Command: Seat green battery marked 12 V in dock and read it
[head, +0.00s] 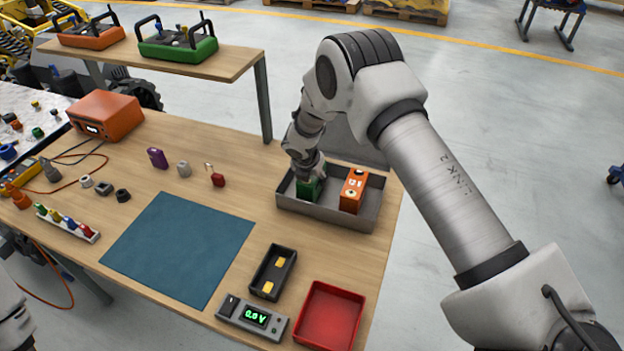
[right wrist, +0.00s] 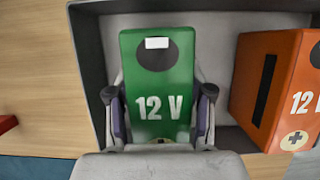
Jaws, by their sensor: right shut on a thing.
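The green battery (right wrist: 158,85) marked 12 V fills the middle of the right wrist view, standing in the grey tray (right wrist: 88,60). My right gripper (right wrist: 163,120) is shut on it, with one finger at each side. In the head view the green battery (head: 309,188) shows in the left part of the grey tray (head: 325,215), partly hidden by my gripper. The black dock (head: 262,285) with yellow contacts is empty on the table. The grey meter (head: 253,318) beside it reads 0.0 V. My left gripper is not in view.
An orange battery (head: 352,190) stands in the tray to the right of the green one; it also shows in the right wrist view (right wrist: 275,85). A red tray (head: 330,315) is right of the dock. The teal mat (head: 178,248) is bare. A shelf (head: 225,65) stands behind.

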